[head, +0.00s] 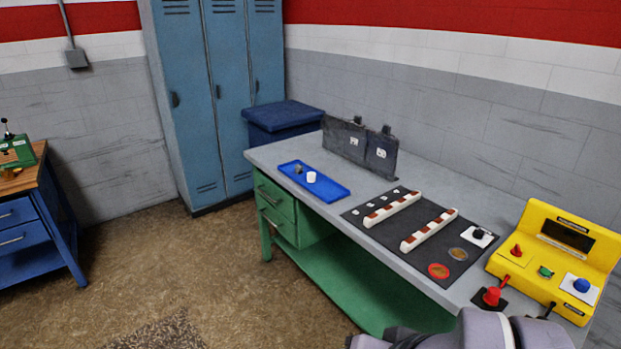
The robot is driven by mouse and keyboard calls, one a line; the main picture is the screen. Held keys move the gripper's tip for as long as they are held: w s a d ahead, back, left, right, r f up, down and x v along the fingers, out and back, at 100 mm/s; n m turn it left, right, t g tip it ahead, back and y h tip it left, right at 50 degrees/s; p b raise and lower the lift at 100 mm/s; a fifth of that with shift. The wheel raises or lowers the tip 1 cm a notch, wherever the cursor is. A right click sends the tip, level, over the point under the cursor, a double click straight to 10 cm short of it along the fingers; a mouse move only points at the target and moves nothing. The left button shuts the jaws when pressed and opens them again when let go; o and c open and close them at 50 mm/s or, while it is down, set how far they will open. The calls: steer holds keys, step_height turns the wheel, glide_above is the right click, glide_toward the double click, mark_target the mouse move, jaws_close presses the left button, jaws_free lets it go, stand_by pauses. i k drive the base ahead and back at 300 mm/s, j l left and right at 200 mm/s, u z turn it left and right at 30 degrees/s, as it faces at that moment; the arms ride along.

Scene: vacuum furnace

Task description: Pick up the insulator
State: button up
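A small white cylinder (311,177), which looks like the insulator, stands upright in a shallow blue tray (335,189) on the grey workbench top. A small dark grey piece (298,169) lies beside it in the tray. Part of my arm shows at the bottom edge, right of centre, well away from the tray. The fingers of my gripper do not show, so I see nothing held.
A black mat (376,238) carries two white-and-brown bars (392,209) (429,230) and several small parts. A yellow control box (557,259) stands at the right end. Dark upright plates (360,146) stand behind the tray. Bare bench top separates tray and mat.

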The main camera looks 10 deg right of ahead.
mark_target(310, 176)
steer(key=i+l, duration=0.1)
steer(key=i, duration=2.1)
steer(key=i+j+z, duration=0.25)
steer(key=i+j, duration=0.5)
steer(key=j, duration=0.15)
